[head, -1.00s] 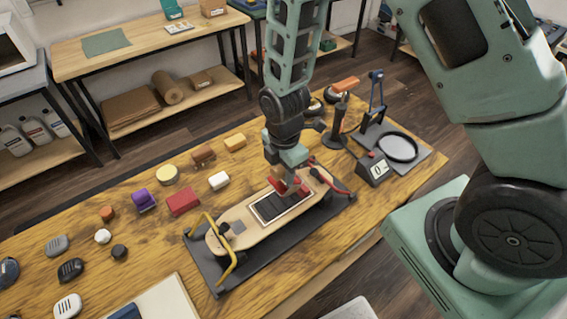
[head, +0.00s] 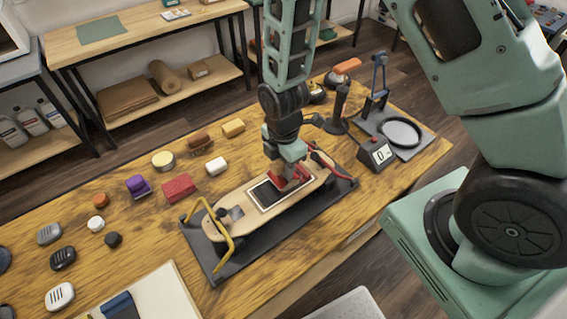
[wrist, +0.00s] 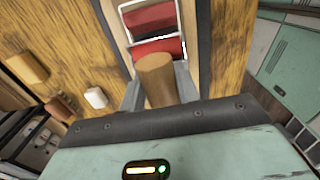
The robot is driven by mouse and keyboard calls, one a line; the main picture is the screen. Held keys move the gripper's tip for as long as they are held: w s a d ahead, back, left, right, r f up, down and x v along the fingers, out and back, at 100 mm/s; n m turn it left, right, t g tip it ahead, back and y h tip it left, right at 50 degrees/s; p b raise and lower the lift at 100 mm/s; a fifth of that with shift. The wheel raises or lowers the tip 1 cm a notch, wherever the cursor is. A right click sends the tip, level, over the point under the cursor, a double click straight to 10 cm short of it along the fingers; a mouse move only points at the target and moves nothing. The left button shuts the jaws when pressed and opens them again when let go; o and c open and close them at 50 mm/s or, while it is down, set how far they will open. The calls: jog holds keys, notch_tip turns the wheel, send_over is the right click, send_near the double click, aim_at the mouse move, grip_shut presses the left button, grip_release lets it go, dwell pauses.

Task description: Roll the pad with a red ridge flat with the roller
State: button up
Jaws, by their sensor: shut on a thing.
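A wooden skateboard deck (head: 228,196) lies on a dark mat with clamps at both ends. On it is a dark pad with a pale border (head: 262,195). My gripper (head: 294,170) is over the pad's right part, shut on the wooden handle of the roller (wrist: 155,80), which points down toward the deck. A red part (head: 282,184) shows below the fingers in the head view. The wrist view shows red surfaces and a dark strip inside the pad's pale frame (wrist: 181,22). I cannot clearly tell the roller's red from the pad's ridge, or whether the roller touches.
A yellow clamp (head: 229,246) stands at the deck's left end. A red-buttoned meter (head: 377,153) and a round-plate stand (head: 420,150) are at the right. Several blocks, a red one (head: 179,187) among them, lie left of the deck. The table's front edge is close.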

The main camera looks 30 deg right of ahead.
aim_at(274, 182)
jog(key=shift+f+b, duration=0.45)
jog(key=shift+f, duration=0.15)
dwell(0.4)
jog(key=shift+s+a+r+p, duration=0.1)
jog(key=shift+s+a+p, duration=0.05)
jog(key=shift+a, duration=0.6)
jog(key=shift+s+a+p, duration=0.15)
jog(key=shift+a, duration=0.55)
jog(key=shift+s+a, duration=0.15)
jog(key=shift+a, duration=0.65)
jog(key=shift+s+a, duration=0.15)
jog(key=shift+a, duration=0.65)
jog(key=shift+w+d, duration=0.2)
jog(key=shift+d, duration=0.85)
jog(key=shift+w+d, duration=0.25)
jog(key=shift+d, duration=0.8)
jog(key=shift+w+d, duration=0.2)
jog(key=shift+d, duration=0.85)
jog(key=shift+s+a+f, duration=0.15)
jog(key=shift+s+a, duration=0.05)
jog(key=shift+a, duration=0.6)
jog(key=shift+s+a+f, duration=0.1)
jog(key=shift+s+a, duration=0.1)
jog(key=shift+a, duration=0.6)
